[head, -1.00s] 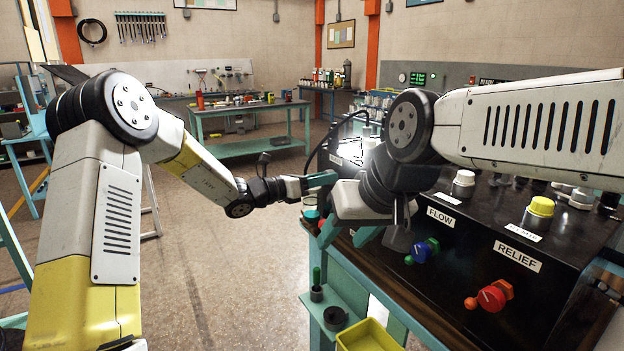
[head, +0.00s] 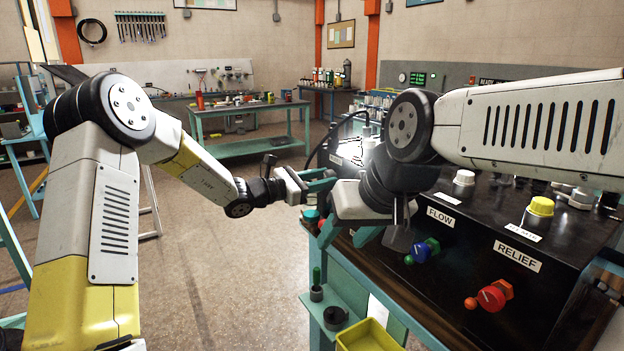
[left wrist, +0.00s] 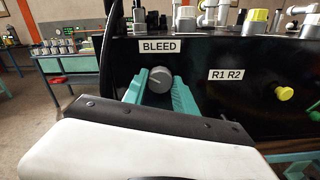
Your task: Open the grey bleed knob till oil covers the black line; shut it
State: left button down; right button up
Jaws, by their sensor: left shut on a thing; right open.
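The grey bleed knob (left wrist: 160,81) shows in the left wrist view, under the BLEED label (left wrist: 163,47) on the black panel. It has a pale pointer mark on its face. The teal fingers of my left gripper (left wrist: 160,92) are on both sides of the knob, shut on it. In the head view my left gripper (head: 320,181) reaches the panel's left end, and the knob is hidden there. My right gripper (head: 347,236) is open and empty in front of the panel, below its own dark wrist. I cannot make out oil or a black line in either view.
A blue-green knob (head: 421,251) and a red RELIEF knob (head: 490,297) are on the panel front. A yellow bin (head: 370,338) sits below. My right arm covers much of the panel top.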

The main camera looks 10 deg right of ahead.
pick_arm(q)
jog(key=m, duration=0.5)
jog(key=shift+m, duration=0.4)
dwell(0.4)
jog(key=c, duration=1)
grip_release()
jog(key=v, duration=0.7)
jog(key=shift+a, duration=0.4)
jog(key=shift+s, duration=0.1)
